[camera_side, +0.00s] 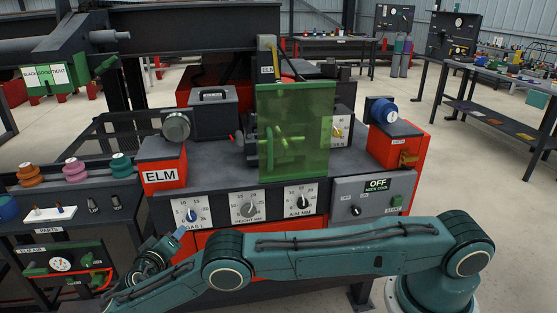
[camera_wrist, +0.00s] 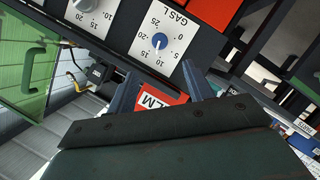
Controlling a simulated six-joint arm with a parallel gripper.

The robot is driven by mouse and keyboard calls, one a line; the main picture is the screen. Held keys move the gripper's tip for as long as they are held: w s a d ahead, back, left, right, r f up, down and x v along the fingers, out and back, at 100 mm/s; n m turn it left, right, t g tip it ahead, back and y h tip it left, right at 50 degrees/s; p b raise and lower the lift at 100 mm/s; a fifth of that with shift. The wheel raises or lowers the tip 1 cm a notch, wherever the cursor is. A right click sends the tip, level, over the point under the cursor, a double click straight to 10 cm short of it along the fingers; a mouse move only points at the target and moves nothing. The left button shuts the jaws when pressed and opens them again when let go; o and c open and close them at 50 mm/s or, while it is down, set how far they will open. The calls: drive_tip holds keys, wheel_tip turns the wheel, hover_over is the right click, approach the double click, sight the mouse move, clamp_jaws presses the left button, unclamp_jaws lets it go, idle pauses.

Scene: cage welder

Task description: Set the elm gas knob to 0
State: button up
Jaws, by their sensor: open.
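The ELM gas knob (camera_side: 191,215) is a small blue knob on a white dial plate marked GAS L, at the left of the front panel. In the wrist view the blue knob (camera_wrist: 160,41) shows with scale numbers around it, and the picture is turned nearly upside down. The exact pointer reading is too small to tell. My gripper (camera_side: 179,232) is in front of and just below the gas dial in the side view. In the wrist view my gripper (camera_wrist: 163,78) has its two fingers apart with nothing held. The knob lies beyond the fingertips, apart from them.
The HEIGHT MM knob (camera_side: 248,209) and A/M MM knob (camera_side: 302,203) sit to the right on the same panel. A grey box (camera_side: 374,195) with an OFF display is farther right. A red ELM block (camera_side: 161,175) stands above the gas dial. A green screen (camera_side: 295,130) rises behind.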

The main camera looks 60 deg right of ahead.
sight(191, 218)
drive_tip(key=shift+s+d+r+m+t+y, duration=0.2)
drive_tip(key=shift+s+d+m+t+y, duration=0.45)
drive_tip(key=shift+m, duration=0.7)
drive_tip(key=shift+s+d+r+m+t+y, duration=0.2)
drive_tip(key=shift+s+d+m+t+y, duration=0.5)
drive_tip(key=shift+m, duration=0.7)
drive_tip(key=shift+s+d+r+m+t+y, duration=0.3)
drive_tip(key=shift+s+d+m+y, duration=0.4)
drive_tip(key=shift+m, duration=0.65)
drive_tip(key=shift+a+f, duration=0.1)
drive_tip(key=shift+f, duration=0.05)
drive_tip(key=shift+x, duration=6.8)
drive_tip(key=shift+a, duration=0.1)
drive_tip(key=c, duration=1)
